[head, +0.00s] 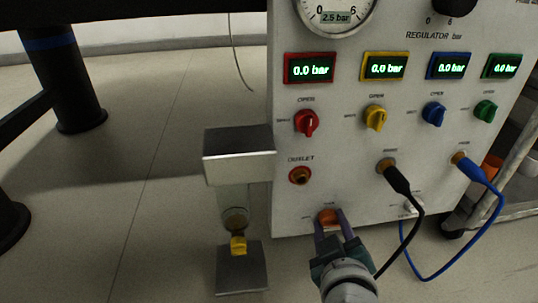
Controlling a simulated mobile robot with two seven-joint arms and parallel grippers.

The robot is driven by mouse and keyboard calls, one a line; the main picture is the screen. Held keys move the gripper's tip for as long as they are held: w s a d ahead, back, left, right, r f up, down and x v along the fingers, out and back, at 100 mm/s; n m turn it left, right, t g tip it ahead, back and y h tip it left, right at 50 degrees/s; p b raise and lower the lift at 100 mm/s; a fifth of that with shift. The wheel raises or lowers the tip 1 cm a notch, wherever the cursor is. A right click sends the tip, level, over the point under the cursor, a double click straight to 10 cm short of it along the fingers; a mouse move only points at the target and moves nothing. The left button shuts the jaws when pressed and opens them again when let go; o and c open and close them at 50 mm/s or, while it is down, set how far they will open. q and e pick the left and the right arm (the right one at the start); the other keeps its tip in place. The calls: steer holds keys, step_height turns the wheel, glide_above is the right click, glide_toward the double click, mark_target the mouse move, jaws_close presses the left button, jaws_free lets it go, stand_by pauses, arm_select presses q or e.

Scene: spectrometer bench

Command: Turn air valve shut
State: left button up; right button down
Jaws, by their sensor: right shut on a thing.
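My right gripper (329,232) reaches up from the bottom to the lower edge of the grey panel (340,130). Its two purple fingers are shut on an orange knob (328,215), which shows between them. The small labels around this knob are too blurred to read, so I cannot tell its setting. Above it on the panel is a row of valve knobs: red (306,123), yellow (375,117), blue (434,113) and green (485,110). I cannot tell from the labels which one is the air valve. My left gripper is not in view.
A filter unit with a yellow drain knob (238,245) stands left of the panel. A black hose (414,215) hangs close to my right arm, and a blue hose (490,220) loops further right. Displays read 0.0 bar; the gauge (335,15) reads 2.5 bar.

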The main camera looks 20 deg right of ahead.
steer(key=shift+w+r, duration=0.1)
stand_by(0.5)
steer(key=shift+c, duration=2.2)
jaws_free()
steer(key=shift+s+a+r+p, duration=0.2)
steer(key=shift+s+p, duration=0.15)
steer(key=shift+s, duration=0.1)
steer(key=p+v, duration=0.4)
steer(key=v, duration=0.5)
steer(key=shift+f+p, duration=0.15)
steer(key=shift+p, duration=0.15)
steer(key=shift+a, duration=0.15)
